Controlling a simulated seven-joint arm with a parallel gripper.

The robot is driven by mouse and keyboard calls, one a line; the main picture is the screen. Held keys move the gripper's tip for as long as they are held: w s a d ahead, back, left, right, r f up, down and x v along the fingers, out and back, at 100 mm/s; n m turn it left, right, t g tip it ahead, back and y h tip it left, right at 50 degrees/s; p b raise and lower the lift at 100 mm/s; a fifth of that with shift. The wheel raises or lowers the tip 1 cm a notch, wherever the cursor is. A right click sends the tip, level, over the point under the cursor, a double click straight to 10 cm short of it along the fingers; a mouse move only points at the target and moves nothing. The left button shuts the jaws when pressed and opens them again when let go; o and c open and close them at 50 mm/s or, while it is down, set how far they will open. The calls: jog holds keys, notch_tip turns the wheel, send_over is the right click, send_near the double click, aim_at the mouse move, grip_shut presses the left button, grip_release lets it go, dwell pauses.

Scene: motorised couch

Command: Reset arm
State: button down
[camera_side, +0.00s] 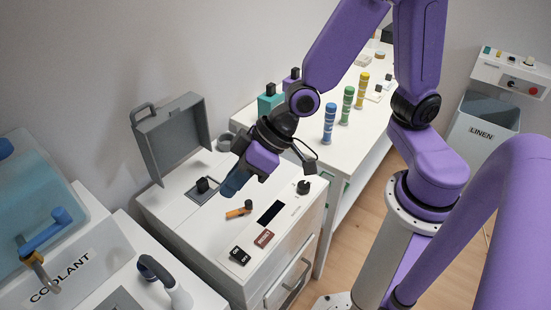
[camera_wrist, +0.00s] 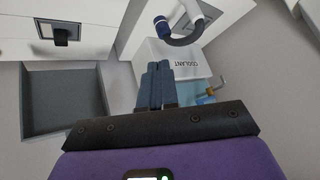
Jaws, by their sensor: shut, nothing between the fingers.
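My gripper (camera_side: 233,182) hangs above the white cabinet top in the side view, at the end of my purple arm. Its blue fingers are shut with nothing between them. In the wrist view the fingers (camera_wrist: 158,86) stand together, pointing toward the coolant box. In the side view a black knob on a grey plate (camera_side: 203,186) lies just left of the fingertips. An orange lever (camera_side: 239,209) lies below them on the cabinet top. The fingers look clear of both, though the exact height is hard to tell.
The cabinet (camera_side: 180,220) has an open grey lid (camera_side: 172,137), a brown RESET button (camera_side: 264,239) and an ON/OFF switch (camera_side: 239,256). A coolant box (camera_side: 75,270) stands left. Blue, green and yellow cylinders stand on the bench behind. A LINEN bin (camera_side: 484,125) is far right.

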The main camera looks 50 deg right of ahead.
jog(key=s+d+r+n+g+h, duration=0.2)
jog(key=s+d+h, duration=0.1)
jog(key=s+d, duration=0.4)
jog(key=s+d+r+n+g+h, duration=0.1)
jog(key=s+d+n+g+h, duration=0.1)
jog(key=s+d, duration=0.5)
jog(key=d+n+h, duration=0.1)
jog(key=d, duration=0.3)
jog(key=shift+r, duration=0.35)
dwell(0.8)
